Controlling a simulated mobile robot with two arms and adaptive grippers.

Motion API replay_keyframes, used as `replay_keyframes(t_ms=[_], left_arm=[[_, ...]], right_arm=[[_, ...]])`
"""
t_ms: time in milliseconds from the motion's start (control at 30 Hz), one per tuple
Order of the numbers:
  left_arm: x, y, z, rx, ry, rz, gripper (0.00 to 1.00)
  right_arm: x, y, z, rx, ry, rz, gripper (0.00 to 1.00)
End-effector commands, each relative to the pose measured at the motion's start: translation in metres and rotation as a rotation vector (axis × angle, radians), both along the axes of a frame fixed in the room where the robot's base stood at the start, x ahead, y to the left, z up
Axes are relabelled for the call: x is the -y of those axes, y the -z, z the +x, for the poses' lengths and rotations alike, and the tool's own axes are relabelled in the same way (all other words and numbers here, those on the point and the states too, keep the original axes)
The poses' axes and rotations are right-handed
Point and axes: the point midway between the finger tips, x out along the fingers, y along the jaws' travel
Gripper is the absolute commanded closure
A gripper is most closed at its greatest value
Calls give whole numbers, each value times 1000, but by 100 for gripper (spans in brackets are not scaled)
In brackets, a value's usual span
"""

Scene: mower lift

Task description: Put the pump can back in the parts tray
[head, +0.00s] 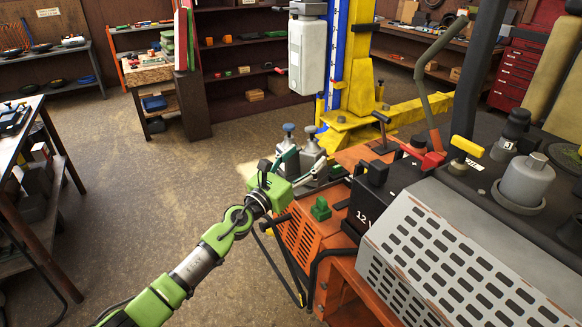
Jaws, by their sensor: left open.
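My left arm comes in from the bottom left. Its green wrist ends in the left gripper (289,165), which is open beside the mower's near left corner. Just beyond it stand grey metal containers with blue-grey tops, one of them (312,153) to the right of the gripper. One of these may be the pump can; I cannot tell which. A grey edge that may be the parts tray (325,181) shows beneath them, partly hidden by the gripper. I cannot tell whether the gripper touches anything. My right gripper is not in view.
The orange mower (303,234) with its perforated grey cover (450,262) and black battery (385,200) fills the right. A yellow lift post (360,75) stands behind. A workbench (30,130) is at left. The floor (140,200) between is clear.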

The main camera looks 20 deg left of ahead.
Motion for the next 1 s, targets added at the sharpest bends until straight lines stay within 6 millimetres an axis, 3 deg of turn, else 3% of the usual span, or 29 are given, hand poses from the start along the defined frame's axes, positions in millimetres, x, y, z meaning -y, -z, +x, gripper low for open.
replay_keyframes(t_ms=[100,333,1000], left_arm=[[-7,5,-25,-2,1,1,41],[-14,8,-53,1,1,-1,41],[-16,7,-62,1,-3,-30,41]], right_arm=[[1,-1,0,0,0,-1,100],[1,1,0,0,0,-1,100],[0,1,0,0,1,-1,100]])
